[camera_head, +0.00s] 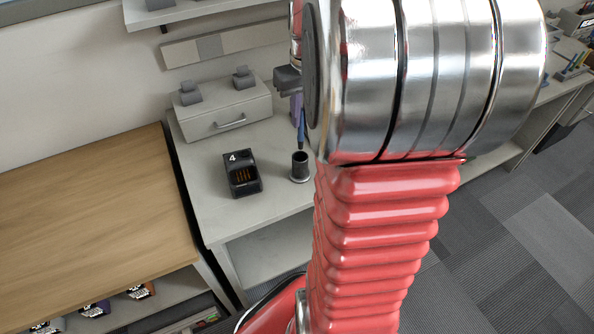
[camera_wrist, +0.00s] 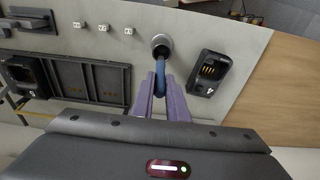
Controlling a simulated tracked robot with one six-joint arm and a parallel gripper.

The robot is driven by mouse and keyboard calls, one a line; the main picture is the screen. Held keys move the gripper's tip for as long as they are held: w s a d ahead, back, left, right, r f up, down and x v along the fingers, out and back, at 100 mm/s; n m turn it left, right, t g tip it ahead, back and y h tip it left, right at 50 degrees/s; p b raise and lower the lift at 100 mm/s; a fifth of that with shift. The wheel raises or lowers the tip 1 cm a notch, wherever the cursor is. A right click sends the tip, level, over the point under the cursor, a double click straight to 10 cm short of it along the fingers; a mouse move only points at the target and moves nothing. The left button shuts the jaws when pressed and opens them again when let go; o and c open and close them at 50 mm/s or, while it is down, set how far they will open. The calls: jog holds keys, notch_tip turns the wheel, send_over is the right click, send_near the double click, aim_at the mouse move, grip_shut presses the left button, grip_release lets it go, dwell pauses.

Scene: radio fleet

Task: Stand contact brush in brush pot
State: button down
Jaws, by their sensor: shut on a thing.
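My gripper (camera_wrist: 162,92) has purple fingers and is shut on the contact brush, holding it by its blue handle (camera_wrist: 160,76). In the head view the brush (camera_head: 301,128) hangs roughly upright, dark end down, below my gripper (camera_head: 297,106), which my arm partly hides. The brush pot (camera_head: 299,168) is a dark cylinder with a wider base, standing on the grey bench. The brush's lower end shows just at or above the pot's rim; I cannot tell whether it is inside. The pot (camera_wrist: 162,41) also shows beyond the brush in the wrist view.
A black charger marked 4 (camera_head: 242,174) stands left of the pot; it also shows in the wrist view (camera_wrist: 209,72). A grey drawer box (camera_head: 222,112) is behind. A dark rack (camera_wrist: 92,82) lies left in the wrist view. A wooden table (camera_head: 84,212) is at left.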

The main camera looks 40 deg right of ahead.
aim_at(301, 140)
jog(key=shift+f, duration=0.1)
jog(key=shift+f, duration=3.05)
jog(key=shift+f, duration=1.9)
jog(key=shift+f, duration=0.1)
jog(key=c, duration=1.7)
grip_release()
jog(key=shift+c, duration=0.2)
